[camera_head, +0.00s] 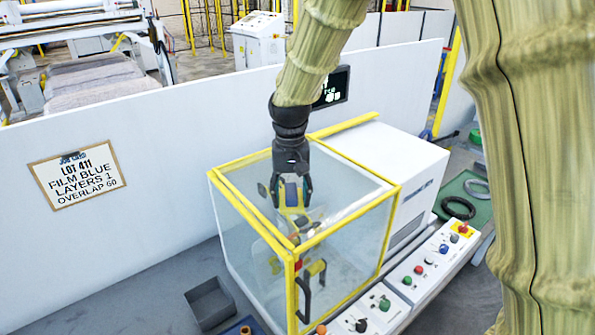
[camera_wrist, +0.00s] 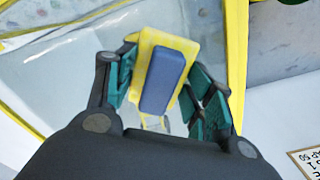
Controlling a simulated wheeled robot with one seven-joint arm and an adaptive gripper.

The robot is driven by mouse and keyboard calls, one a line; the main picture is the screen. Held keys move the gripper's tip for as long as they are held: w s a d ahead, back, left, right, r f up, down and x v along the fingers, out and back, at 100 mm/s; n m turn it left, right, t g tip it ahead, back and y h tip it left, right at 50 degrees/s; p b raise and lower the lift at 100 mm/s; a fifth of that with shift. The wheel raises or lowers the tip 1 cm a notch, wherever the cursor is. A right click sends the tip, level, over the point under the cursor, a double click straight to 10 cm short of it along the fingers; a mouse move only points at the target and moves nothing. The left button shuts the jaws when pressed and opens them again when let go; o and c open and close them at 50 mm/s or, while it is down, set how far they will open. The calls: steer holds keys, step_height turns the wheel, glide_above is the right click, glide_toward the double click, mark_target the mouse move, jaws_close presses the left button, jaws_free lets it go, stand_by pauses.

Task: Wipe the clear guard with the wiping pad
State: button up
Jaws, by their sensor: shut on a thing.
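The clear guard (camera_head: 236,224) is a see-through box with yellow edges around the machine. Its clear panel also shows in the wrist view (camera_wrist: 60,75). My gripper (camera_head: 291,192) is over the guard's top, and in the wrist view (camera_wrist: 168,90) its fingers are shut on the wiping pad. The wiping pad (camera_wrist: 165,78) is yellow with a blue block on its back. In the head view it is small between the fingers. I cannot tell whether the pad touches the panel. Machine parts show through the guard below.
A row of coloured buttons (camera_head: 422,268) runs along the machine's front right. A green mat (camera_head: 470,190) holds dark and grey rings. A grey bin (camera_head: 210,302) stands at the lower left. A white wall with a lot sign (camera_head: 77,174) and a small screen (camera_head: 333,88) stand behind.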

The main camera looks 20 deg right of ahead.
step_height(320, 180, up, 2)
steer(key=shift+w+d+r, duration=0.1)
steer(key=shift+r, duration=0.05)
steer(key=shift+d+r, duration=0.2)
steer(key=shift+r, duration=2.65)
